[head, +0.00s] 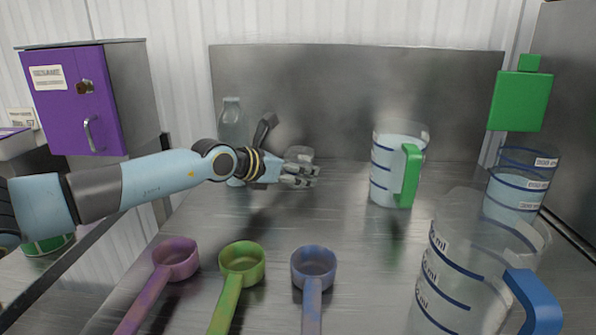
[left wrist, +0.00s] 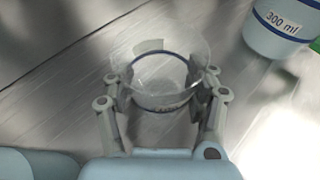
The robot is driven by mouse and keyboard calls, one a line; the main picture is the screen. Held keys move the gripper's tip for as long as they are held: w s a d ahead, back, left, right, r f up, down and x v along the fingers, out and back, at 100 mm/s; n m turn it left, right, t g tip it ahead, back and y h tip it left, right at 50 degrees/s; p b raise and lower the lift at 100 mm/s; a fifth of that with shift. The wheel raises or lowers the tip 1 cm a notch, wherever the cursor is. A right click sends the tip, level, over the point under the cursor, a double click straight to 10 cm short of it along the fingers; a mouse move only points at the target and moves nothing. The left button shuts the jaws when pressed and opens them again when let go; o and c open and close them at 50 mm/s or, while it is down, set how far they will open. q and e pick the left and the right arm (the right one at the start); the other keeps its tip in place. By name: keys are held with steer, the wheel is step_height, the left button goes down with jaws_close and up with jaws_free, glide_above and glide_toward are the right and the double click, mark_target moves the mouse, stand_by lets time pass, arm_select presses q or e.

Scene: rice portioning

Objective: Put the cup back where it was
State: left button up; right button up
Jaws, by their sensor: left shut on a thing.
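My left gripper (head: 302,172) reaches over the middle back of the metal table and is shut on a small clear cup. In the left wrist view, the fingers (left wrist: 164,90) hold the clear cup (left wrist: 162,72) from both sides. The cup has a blue band and a small label too blurred to read. In the head view only a bit of the cup (head: 300,152) shows behind the fingers. I cannot tell whether its base touches the table. My right gripper is not in view.
A green-handled jug (head: 386,172) stands right of the gripper; a clear bottle (head: 232,125) stands behind the arm. A blue-handled jug (head: 455,285) and a blue-banded beaker (head: 515,188) are at right. Purple (head: 176,258), green (head: 242,263) and blue (head: 314,268) scoops lie in front.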

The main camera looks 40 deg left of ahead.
arm_select(q)
steer(key=o, duration=1.3)
steer(key=shift+f, duration=0.1)
steer(key=shift+r, duration=0.25)
steer(key=p+v, duration=1)
steer(key=v, duration=0.1)
steer(key=shift+w+r+p, duration=0.1)
steer(key=shift+r+p, duration=0.1)
steer(key=shift+p, duration=0.15)
steer(key=shift+s+p, duration=0.5)
steer(key=shift+s, duration=0.05)
steer(key=shift+f, duration=0.1)
